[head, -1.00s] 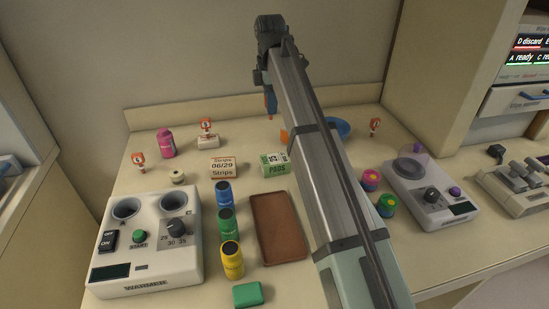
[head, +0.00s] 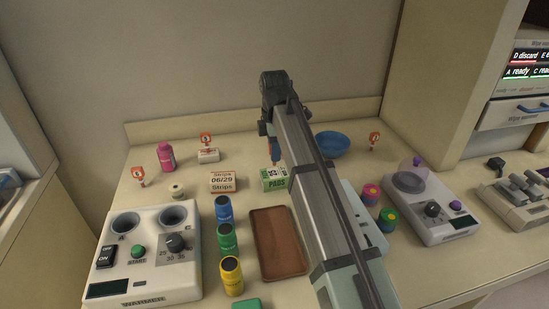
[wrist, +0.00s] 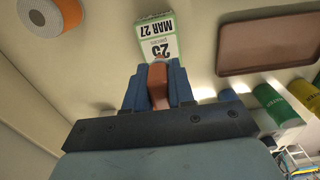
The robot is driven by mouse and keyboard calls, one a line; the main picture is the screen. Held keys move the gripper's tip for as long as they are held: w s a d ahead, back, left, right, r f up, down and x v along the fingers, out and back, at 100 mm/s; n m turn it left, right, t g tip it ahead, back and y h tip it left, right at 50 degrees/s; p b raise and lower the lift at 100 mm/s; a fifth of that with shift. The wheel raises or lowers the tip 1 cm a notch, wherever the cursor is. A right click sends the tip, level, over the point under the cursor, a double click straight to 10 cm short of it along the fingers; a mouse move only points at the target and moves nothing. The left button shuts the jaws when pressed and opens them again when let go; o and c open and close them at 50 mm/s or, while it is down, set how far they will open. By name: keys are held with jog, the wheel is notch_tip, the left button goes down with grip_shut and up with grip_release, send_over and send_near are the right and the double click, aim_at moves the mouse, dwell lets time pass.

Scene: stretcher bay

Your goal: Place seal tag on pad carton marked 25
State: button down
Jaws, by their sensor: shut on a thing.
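The green-and-white pad carton (head: 272,184) stands on the counter, just behind the brown tray. My gripper (head: 272,158) points down at the carton's top. In the wrist view its blue fingers (wrist: 157,88) are shut on an orange-brown piece, the seal tag (wrist: 157,84). The tag's tip overlaps the carton's edge in the wrist view; I cannot tell whether they touch.
A strips carton (head: 223,182) stands left of the pad carton. Blue, green and yellow bottles (head: 227,238) line the left of the brown tray (head: 258,262). A blue bowl (head: 332,144) is behind right. An orange roll (wrist: 46,14) shows in the wrist view.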

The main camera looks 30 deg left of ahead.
jog(key=shift+f, duration=1.4)
jog(key=shift+f, duration=0.1)
jog(key=c, duration=1)
grip_release()
jog(key=shift+o, duration=0.2)
notch_tip(320, 180, up, 12)
jog(key=shift+r, duration=0.15)
